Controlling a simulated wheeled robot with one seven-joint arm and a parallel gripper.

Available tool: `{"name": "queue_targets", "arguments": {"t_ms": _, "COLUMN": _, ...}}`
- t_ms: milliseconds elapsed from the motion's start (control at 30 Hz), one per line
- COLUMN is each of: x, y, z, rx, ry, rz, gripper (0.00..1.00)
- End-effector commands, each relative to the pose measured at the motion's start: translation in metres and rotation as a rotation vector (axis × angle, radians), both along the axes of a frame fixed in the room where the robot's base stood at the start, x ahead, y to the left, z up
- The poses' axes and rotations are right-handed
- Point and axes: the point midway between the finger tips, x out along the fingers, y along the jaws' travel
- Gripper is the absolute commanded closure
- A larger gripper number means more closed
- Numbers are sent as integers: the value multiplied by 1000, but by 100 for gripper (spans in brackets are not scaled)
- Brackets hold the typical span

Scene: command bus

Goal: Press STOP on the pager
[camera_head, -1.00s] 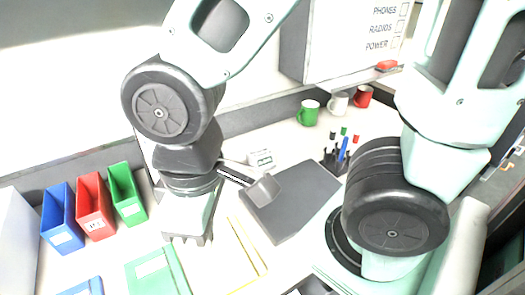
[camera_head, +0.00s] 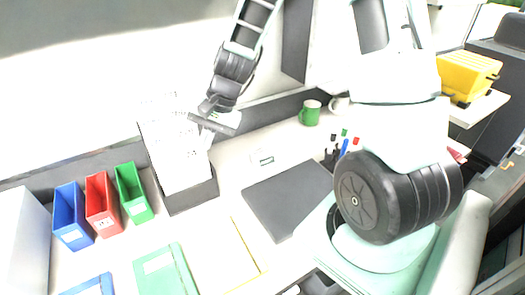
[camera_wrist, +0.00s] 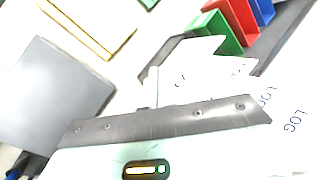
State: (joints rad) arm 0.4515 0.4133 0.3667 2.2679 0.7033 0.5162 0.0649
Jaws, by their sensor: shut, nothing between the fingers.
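A small white device (camera_head: 262,160) with a dark-framed label lies on the white desk, behind the dark grey mat, in the head view. It may be the pager, but its markings are too small to read. My gripper (camera_head: 207,136) is shut and empty. It is up and to the left of this device, close to the top of tall white cards. In the wrist view, the grey plate and pale green body of my gripper fill the lower middle, and I cannot make out the device there.
The tall white cards (camera_head: 172,150) stand in a dark box (camera_head: 192,196). Blue (camera_head: 73,216), red (camera_head: 102,204) and green (camera_head: 133,193) bins stand to its left. The grey mat (camera_head: 290,198), pens (camera_head: 345,147) and a green mug (camera_head: 310,112) are to the right.

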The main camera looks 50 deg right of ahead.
Motion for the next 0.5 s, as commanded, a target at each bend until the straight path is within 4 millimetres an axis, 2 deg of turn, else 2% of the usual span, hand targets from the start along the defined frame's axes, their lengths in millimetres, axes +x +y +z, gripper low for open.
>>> {"name": "queue_targets", "arguments": {"t_ms": 33, "x": 11, "y": -28, "z": -4, "rx": 30, "ry": 17, "rz": -120, "gripper": 100}}
{"name": "queue_targets", "arguments": {"t_ms": 200, "x": 40, "y": -113, "z": -25, "rx": 145, "ry": 53, "rz": -500, "gripper": 100}}
{"name": "queue_targets", "arguments": {"t_ms": 300, "x": 47, "y": -160, "z": -36, "rx": 210, "ry": 68, "rz": -698, "gripper": 100}}
{"name": "queue_targets", "arguments": {"t_ms": 400, "x": 48, "y": -198, "z": -47, "rx": 262, "ry": 78, "rz": -852, "gripper": 100}}
{"name": "queue_targets", "arguments": {"t_ms": 500, "x": 46, "y": -225, "z": -54, "rx": 300, "ry": 84, "rz": -960, "gripper": 100}}
